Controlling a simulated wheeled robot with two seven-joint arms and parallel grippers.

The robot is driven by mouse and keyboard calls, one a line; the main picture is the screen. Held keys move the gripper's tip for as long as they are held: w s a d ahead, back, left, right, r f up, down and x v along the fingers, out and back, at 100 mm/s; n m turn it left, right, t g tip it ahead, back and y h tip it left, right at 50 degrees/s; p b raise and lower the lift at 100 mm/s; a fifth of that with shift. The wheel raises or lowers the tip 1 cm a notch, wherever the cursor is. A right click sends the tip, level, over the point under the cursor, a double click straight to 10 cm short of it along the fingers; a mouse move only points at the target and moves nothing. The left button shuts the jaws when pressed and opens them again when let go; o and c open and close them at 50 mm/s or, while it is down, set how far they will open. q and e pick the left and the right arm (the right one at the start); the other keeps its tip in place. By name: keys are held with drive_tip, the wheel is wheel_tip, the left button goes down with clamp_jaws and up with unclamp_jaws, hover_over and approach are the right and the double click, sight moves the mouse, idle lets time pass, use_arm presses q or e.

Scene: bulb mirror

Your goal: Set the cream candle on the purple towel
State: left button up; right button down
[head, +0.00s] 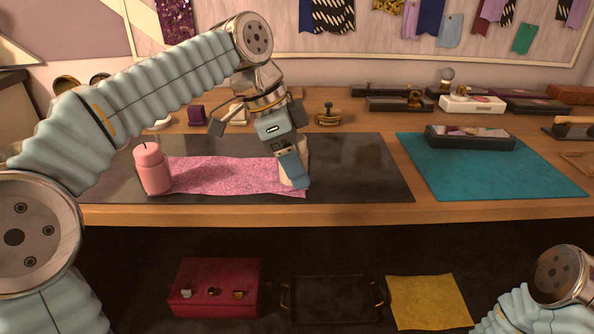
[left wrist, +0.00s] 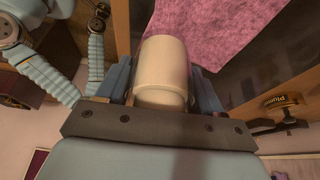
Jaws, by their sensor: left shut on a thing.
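The cream candle (left wrist: 165,65) is a pale cylinder between the two blue fingers of my left gripper (left wrist: 165,85) in the left wrist view. In the head view my left gripper (head: 292,172) reaches down and is shut on it, so the finger hides much of the candle (head: 285,181). The pinkish-purple towel (head: 222,175) lies flat on a dark mat. The candle is at the right end of the towel; I cannot tell whether it touches it. My right gripper is out of view.
A pink candle (head: 152,168) stands at the towel's left end. A teal cloth (head: 470,176) with a dark tray (head: 437,140) lies to the right. Small boxes and stands line the table's back. Below are a red box (head: 214,275), a black tray (head: 332,300) and a yellow cloth (head: 428,300).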

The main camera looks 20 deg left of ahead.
use_arm(q)
drive_tip(key=shift+f, duration=0.7)
drive_tip(key=shift+s+f+b, duration=0.1)
drive_tip(key=shift+f+b, duration=0.2)
drive_tip(key=shift+f, duration=0.45)
drive_tip(key=c, duration=0.4)
drive_tip(key=o, duration=1.5)
drive_tip(key=shift+f, duration=0.1)
drive_tip(key=shift+r, duration=0.4)
drive_tip(key=p+v, duration=0.3)
drive_tip(key=v, duration=0.9)
drive_tip(key=shift+r+p, duration=0.4)
drive_tip(key=shift+r, duration=0.05)
